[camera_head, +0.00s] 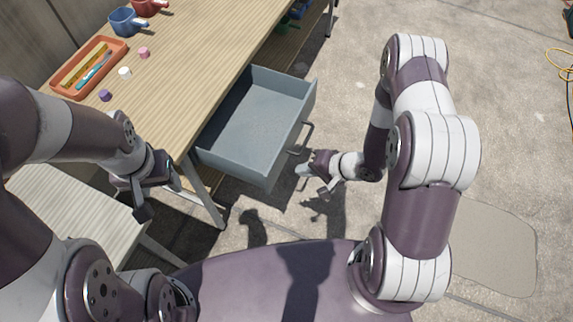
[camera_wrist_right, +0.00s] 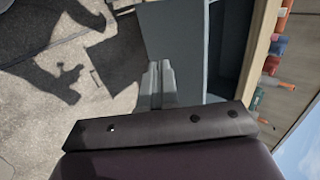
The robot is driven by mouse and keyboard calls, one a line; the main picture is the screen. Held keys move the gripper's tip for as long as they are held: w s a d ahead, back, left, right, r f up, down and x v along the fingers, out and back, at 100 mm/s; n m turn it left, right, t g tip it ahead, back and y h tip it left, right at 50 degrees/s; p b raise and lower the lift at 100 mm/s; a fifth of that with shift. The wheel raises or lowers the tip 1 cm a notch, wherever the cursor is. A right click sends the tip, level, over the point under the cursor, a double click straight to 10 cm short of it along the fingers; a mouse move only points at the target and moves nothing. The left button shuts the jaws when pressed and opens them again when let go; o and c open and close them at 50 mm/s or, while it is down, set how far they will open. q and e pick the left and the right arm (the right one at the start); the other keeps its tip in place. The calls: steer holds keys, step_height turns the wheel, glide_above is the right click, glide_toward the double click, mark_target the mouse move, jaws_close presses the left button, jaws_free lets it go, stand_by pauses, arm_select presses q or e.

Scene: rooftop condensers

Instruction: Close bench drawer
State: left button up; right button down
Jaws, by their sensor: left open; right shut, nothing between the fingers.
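The grey bench drawer (camera_head: 252,122) is pulled well out from under the wooden bench (camera_head: 185,75) and looks empty inside. Its dark bar handle (camera_head: 302,139) is on the front panel, facing right. My right gripper (camera_head: 304,170) is shut and empty, just in front of the drawer near the lower end of its front panel. In the right wrist view the shut fingers (camera_wrist_right: 157,84) overlap the grey drawer (camera_wrist_right: 172,38); I cannot tell whether they touch it. My left gripper (camera_head: 158,195) is open beside the bench's near end, away from the drawer.
On the bench are an orange tray (camera_head: 62,89) with tools, a blue cup (camera_head: 124,21), a red cup (camera_head: 147,7) and several small pieces. A pale slatted surface (camera_head: 75,215) is at the lower left.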

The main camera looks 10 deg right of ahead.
mark_target(277, 166)
steer(key=shift+w+a+f, duration=0.2)
steer(key=shift+w+a, duration=0.3)
steer(key=shift+a, duration=0.25)
steer(key=shift+w+a+f, duration=0.25)
steer(key=shift+w+a, duration=0.25)
steer(key=shift+a, duration=0.3)
steer(key=shift+w+a+f, duration=0.2)
steer(key=shift+w+a, duration=0.3)
steer(key=shift+a, duration=0.25)
